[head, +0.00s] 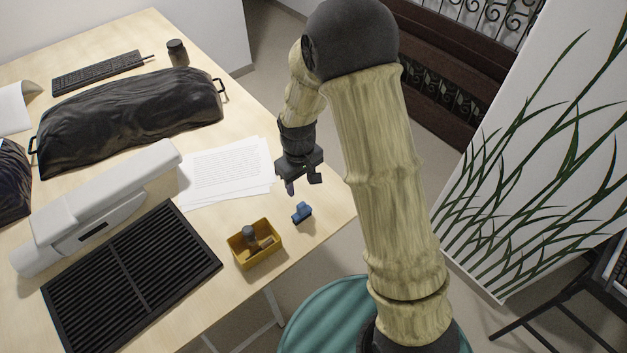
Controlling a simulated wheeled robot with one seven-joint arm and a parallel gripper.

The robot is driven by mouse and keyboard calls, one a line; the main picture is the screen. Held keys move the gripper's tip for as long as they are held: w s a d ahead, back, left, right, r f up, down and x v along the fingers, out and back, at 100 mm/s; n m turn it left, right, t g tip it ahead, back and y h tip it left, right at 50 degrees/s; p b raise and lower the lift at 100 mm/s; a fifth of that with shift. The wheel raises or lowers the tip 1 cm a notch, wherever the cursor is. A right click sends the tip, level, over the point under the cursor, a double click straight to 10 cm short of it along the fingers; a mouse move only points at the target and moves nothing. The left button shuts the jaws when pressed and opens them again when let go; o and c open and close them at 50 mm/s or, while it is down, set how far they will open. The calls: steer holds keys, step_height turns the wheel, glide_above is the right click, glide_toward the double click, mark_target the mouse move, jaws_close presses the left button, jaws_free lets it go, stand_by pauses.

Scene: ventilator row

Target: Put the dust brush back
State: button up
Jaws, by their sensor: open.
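My gripper (303,184) hangs open and empty, fingers down, above the right edge of the table. A small blue object (302,212) lies on the table just below it in the picture, apart from the fingers. A small open yellow box (260,260) stands left of and nearer than the blue object, close to the table edge. Inside the box are a grey round-topped piece (249,233) and a tan piece that is partly hidden. I cannot tell for sure which of these small things is the dust brush.
The wooden table (325,200) also holds paper sheets (228,172), a black slatted grille (130,280), a long white device (95,210), a black covered bundle (130,115), a keyboard (98,73) and a dark jar (177,53). A teal round surface (325,320) lies below the table edge.

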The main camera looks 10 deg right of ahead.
steer(key=shift+r, duration=0.1)
steer(key=s+d+r+m+t, duration=0.2)
steer(key=s+d+r+m, duration=0.4)
steer(key=s+d+r, duration=0.6)
steer(key=shift+s+d+m+t, duration=0.2)
steer(key=shift+d+m+t, duration=0.15)
steer(key=shift+d, duration=0.4)
